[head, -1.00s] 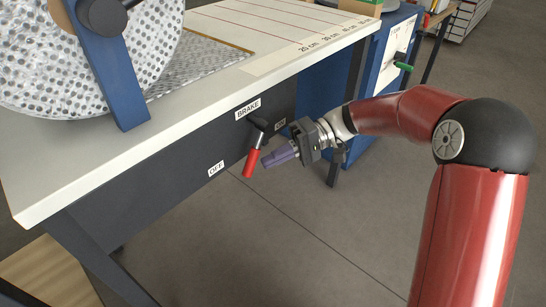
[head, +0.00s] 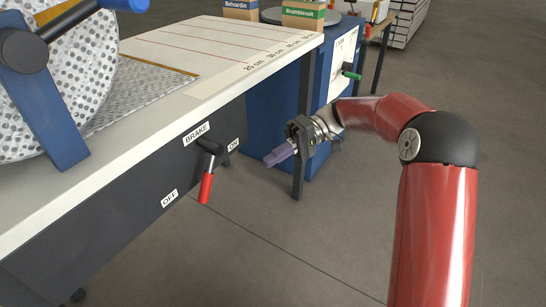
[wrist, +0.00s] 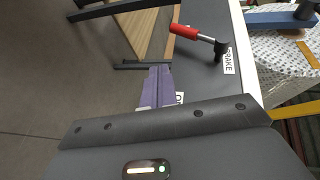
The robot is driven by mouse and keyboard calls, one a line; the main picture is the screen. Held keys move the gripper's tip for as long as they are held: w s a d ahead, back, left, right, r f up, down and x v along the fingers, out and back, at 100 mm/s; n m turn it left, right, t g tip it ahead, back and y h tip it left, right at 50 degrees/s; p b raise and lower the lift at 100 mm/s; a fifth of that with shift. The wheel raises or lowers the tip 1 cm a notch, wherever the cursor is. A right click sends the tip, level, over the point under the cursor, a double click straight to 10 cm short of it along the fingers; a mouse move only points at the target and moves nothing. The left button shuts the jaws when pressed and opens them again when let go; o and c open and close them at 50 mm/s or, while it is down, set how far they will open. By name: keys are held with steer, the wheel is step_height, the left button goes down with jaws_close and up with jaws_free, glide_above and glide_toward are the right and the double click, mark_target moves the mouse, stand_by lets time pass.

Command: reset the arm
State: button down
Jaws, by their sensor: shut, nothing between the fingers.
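My gripper (head: 279,155) is shut and empty, with purple-grey fingers, in mid-air to the right of the red-handled brake lever (head: 206,187). A clear gap lies between fingertips and lever in the head view. In the wrist view the gripper's fingers (wrist: 155,88) point up the picture, and the brake lever (wrist: 184,32) shows above and to the right of them. The lever's red grip hangs down, nearer the OFF label than the ON label. My red arm is bent at the elbow on the right.
The table (head: 150,105) with the brake panel fills the left, carrying a large dotted roll (head: 95,90). A blue cabinet (head: 262,120) with a green handle (head: 351,75) and boxes (head: 304,15) stands behind my gripper. The floor at front centre is clear.

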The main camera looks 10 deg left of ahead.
steer(key=s+d+r+m+t+h, duration=0.1)
steer(key=s+d+m+t+h, duration=0.8)
steer(key=s+d+t, duration=0.6)
steer(key=s+d+h, duration=0.2)
steer(key=s+d, duration=0.4)
steer(key=d, duration=0.3)
steer(key=shift+s+d+r+m+t, duration=0.15)
steer(key=shift+d+r+m+t, duration=0.15)
steer(key=shift+t, duration=0.1)
